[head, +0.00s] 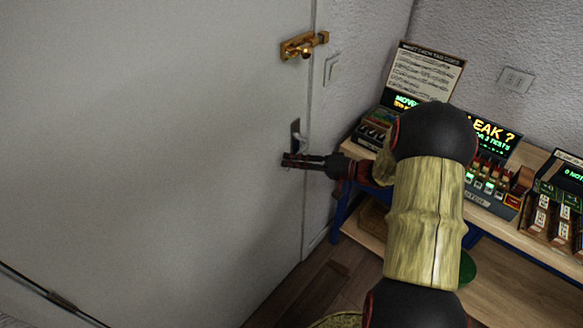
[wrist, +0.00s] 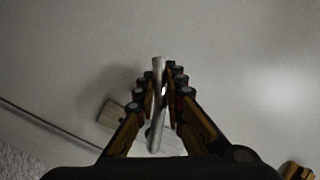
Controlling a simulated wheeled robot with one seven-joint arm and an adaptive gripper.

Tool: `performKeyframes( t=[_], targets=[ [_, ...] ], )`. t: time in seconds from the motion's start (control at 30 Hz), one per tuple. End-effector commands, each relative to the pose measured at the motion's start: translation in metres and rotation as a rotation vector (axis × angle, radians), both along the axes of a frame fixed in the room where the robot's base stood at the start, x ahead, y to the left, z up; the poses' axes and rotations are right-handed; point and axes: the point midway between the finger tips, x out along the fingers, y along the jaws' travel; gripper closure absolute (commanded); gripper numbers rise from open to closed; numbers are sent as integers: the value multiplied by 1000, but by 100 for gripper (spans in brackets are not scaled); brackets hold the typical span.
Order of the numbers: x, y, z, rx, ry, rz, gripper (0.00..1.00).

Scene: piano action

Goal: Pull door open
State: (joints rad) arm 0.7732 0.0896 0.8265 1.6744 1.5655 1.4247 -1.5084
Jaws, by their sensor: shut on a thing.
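The pale grey door (head: 150,150) fills the left of the head view, and only a thin line shows between its right edge and the wall side. Its handle plate (head: 295,132) is near that edge. My gripper (head: 298,160) is at the handle, its fingers pointing left across the door face. In the wrist view, the silver lever handle (wrist: 156,105) runs lengthwise between the fingers of my gripper (wrist: 168,85), which is shut on it. The handle's plate (wrist: 113,112) shows partly behind the left finger.
A brass bolt (head: 303,45) is above the handle at the door edge. A light switch (head: 332,69) is on the wall to its right. A wooden bench (head: 370,245) with several game boxes (head: 490,180) stands at right, close to my arm. Dark floor (head: 300,290) shows below.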

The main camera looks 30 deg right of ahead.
Motion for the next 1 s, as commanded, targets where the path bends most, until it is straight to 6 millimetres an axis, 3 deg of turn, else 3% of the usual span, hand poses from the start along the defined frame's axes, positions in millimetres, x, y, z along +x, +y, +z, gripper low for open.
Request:
performKeyframes(
  t=[0.1,0.5,1.0],
  targets=[
    [1,-3,-12,-81,-31,-1,100],
    [4,-10,-23,-262,-95,-1,100],
    [4,-12,-23,-301,-108,1,100]
  ],
)
